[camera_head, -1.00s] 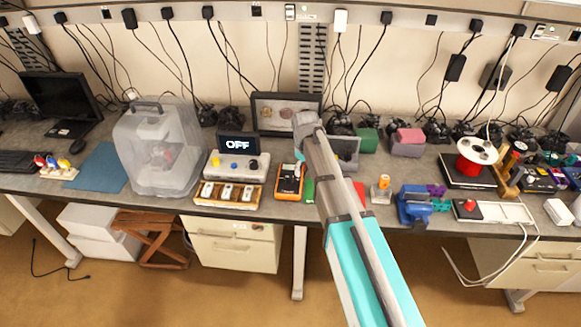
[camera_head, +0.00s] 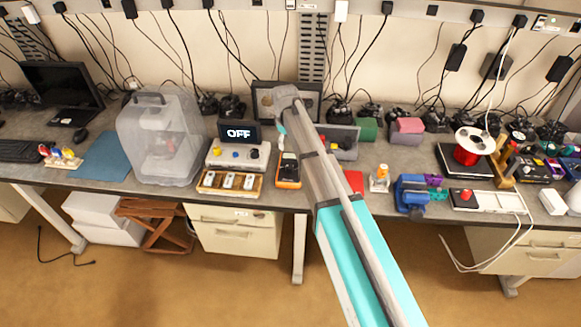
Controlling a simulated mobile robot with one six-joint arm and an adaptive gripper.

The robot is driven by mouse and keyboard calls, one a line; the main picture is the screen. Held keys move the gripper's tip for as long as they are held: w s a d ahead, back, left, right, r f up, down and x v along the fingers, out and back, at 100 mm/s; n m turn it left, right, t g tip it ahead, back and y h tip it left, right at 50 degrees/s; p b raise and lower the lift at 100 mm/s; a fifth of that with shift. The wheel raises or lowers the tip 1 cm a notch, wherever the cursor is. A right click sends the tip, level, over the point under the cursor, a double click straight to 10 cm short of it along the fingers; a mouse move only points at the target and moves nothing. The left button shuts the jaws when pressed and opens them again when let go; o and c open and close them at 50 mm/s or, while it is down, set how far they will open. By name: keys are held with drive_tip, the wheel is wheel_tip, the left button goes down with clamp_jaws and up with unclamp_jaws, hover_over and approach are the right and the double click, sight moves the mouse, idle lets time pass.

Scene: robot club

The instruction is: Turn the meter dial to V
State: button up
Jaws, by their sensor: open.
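The orange and black meter (camera_head: 289,171) lies on the grey workbench, left of the middle of the view. Its dial is too small to read, so I cannot tell where it points. My arm comes in from the lower right and bends at the top just above and beyond the meter. My gripper (camera_head: 282,139) hangs down from the arm's end over the meter's upper edge, small and partly hidden by the arm. It looks open, and nothing shows in it. I cannot tell whether it touches the meter.
A control box with a screen reading OFF (camera_head: 239,132) and a wooden tray of switches (camera_head: 231,191) stand just left of the meter. A clear plastic case (camera_head: 160,140) is farther left.

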sight(290, 166)
drive_tip(key=shift+w+d+f+b, duration=0.15)
drive_tip(key=shift+f+b, duration=3.15)
drive_tip(key=shift+f, duration=0.05)
drive_tip(key=shift+w+d+f+b, duration=0.1)
drive_tip(key=shift+w+f+b, duration=0.05)
drive_tip(key=shift+f+b, duration=3.15)
clamp_jaws()
